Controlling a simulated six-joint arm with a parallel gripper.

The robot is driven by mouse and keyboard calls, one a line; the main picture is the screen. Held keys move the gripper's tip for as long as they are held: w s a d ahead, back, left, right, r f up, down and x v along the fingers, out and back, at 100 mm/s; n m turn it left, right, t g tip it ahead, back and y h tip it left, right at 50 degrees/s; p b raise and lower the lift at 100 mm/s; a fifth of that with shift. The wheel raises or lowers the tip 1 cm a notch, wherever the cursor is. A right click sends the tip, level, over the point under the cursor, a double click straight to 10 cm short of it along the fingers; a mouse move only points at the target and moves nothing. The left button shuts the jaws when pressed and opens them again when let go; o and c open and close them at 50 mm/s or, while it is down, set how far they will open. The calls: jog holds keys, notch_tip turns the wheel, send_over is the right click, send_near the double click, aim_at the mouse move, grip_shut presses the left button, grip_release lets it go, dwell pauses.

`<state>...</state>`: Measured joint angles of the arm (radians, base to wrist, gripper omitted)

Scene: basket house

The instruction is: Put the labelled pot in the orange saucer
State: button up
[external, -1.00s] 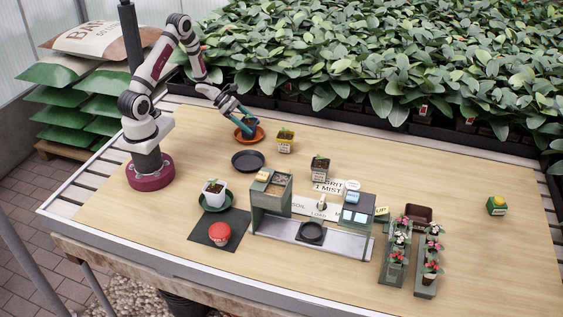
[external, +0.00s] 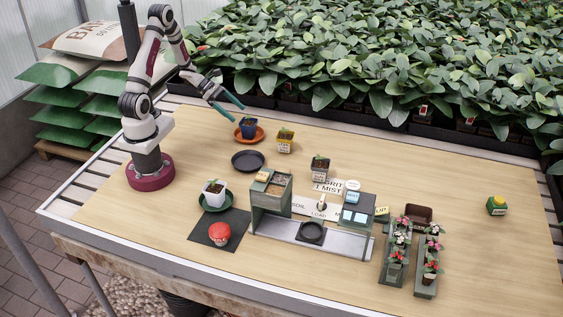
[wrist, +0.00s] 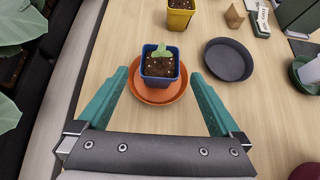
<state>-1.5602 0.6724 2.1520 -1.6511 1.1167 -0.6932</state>
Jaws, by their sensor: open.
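A blue pot (external: 249,126) with a small seedling stands upright in the orange saucer (external: 249,138). In the wrist view the blue pot (wrist: 160,82) sits toward the far side of the saucer (wrist: 160,98). My gripper (external: 238,113) is open and empty, above and apart from the pot. In the wrist view its teal fingers (wrist: 160,73) spread to either side of the saucer. Any label on the blue pot is too small to make out. A yellow pot (external: 285,146) and a dark grey pot (external: 319,174) show pale labels on their fronts.
An empty dark saucer (external: 248,161) lies near the orange one. A white pot (external: 213,192) sits in a green saucer (external: 215,205). A bench station (external: 345,240) and flower trays (external: 396,262) stand to the right. Dense plants (external: 400,75) line the back.

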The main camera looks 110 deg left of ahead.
jog(key=w+d+r+m+g+h, duration=0.2)
jog(key=d+r+m+g+h, duration=0.15)
jog(key=d+m, duration=0.5)
jog(key=w+d+r+m+g+h, duration=0.25)
jog(key=d+r+m, duration=0.25)
jog(key=d+m, duration=0.3)
jog(key=s+d+r+m+g+y, duration=0.2)
jog(key=s+d+m+y, duration=0.2)
jog(key=m, duration=0.8)
jog(key=s+d+r+m+g+y, duration=0.2)
jog(key=s+d+m, duration=0.4)
jog(key=m, duration=0.7)
jog(key=d+r+y, duration=0.1)
jog(key=d, duration=0.1)
jog(key=shift+d+g+y, duration=0.3)
jog(key=shift+g+y, duration=0.1)
